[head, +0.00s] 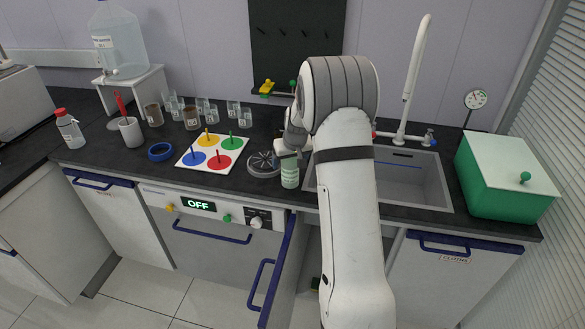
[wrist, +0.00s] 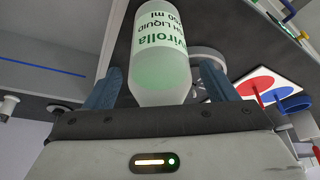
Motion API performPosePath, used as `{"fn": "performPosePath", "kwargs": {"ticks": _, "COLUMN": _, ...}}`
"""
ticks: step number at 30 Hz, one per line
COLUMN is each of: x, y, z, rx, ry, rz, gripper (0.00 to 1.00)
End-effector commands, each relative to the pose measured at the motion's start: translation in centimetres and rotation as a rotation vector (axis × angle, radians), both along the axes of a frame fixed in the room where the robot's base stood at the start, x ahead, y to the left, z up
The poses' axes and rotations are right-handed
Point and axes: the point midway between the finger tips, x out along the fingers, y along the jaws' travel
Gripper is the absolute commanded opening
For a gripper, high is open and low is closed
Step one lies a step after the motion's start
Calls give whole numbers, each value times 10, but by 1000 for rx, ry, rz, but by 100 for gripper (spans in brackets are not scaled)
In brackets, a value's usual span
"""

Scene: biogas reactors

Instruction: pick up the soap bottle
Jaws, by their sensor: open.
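The soap bottle (head: 289,172) is a pale green bottle with a white label. It stands at the counter's front edge, left of the sink, and its top is hidden by my gripper (head: 287,150). In the wrist view the bottle (wrist: 158,50) shows large, with green print on its label. My open gripper (wrist: 160,84) has one blue finger on each side of the bottle. A gap shows beside the left finger; whether the right finger touches is hard to tell.
A grey round stand (head: 263,164) sits just left of the bottle, beside a white board (head: 213,152) with coloured discs. The sink (head: 412,175) and a green box (head: 500,185) lie to the right. A cabinet door (head: 277,270) stands open below.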

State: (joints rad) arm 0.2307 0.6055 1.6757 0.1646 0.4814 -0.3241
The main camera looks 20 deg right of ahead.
Motion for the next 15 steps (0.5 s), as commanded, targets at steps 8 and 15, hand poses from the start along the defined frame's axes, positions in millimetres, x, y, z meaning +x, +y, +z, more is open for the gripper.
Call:
{"fn": "performPosePath", "kwargs": {"ticks": 8, "x": 0, "y": 0, "z": 0, "rx": 0, "ry": -1, "rz": 0, "gripper": 75}}
{"fn": "performPosePath", "kwargs": {"ticks": 15, "x": 0, "y": -1, "z": 0, "rx": -1, "ry": -1, "rz": -1, "gripper": 55}}
